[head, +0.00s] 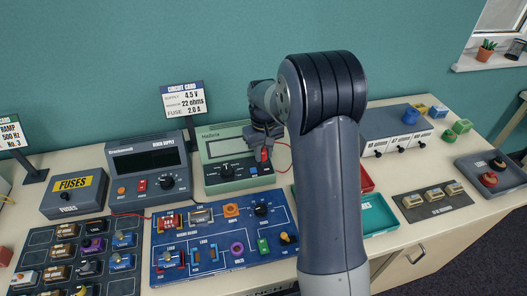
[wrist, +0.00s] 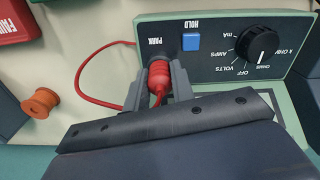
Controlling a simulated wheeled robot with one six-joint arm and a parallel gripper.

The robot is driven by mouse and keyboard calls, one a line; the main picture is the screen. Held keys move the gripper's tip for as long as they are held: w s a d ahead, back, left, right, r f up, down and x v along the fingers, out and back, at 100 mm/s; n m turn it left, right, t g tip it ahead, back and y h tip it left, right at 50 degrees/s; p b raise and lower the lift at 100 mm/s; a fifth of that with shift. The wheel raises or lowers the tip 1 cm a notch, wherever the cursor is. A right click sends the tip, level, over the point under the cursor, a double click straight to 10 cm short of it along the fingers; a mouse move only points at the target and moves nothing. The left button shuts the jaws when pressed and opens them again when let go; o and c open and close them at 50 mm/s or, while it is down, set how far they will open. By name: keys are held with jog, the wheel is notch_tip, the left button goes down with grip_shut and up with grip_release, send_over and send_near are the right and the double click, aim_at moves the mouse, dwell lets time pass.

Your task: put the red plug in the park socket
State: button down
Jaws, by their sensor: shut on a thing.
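My gripper (wrist: 160,85) is shut on the red plug (wrist: 158,82) at the front of the green meter (head: 238,160). In the wrist view the plug's front end is at the panel, just by the PARK label (wrist: 155,42); the socket itself is hidden behind it, so I cannot tell how deep it sits. A red lead (wrist: 90,75) loops from the plug to the left. In the head view the red plug (head: 264,155) shows below my gripper, at the right part of the meter's face.
The meter has a blue HOLD button (wrist: 191,42) and a black dial (wrist: 257,43). The bench supply (head: 150,172) stands to its left. The blue board (head: 222,236) lies in front.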

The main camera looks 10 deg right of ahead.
jog(key=shift+f, duration=0.15)
jog(key=c, duration=0.6)
grip_release()
jog(key=shift+c, duration=0.2)
jog(key=shift+r+p, duration=2.95)
jog(key=shift+r, duration=1.15)
jog(key=shift+f, duration=0.1)
notch_tip(320, 180, down, 7)
jog(key=b, duration=0.5)
jog(key=shift+f, duration=0.1)
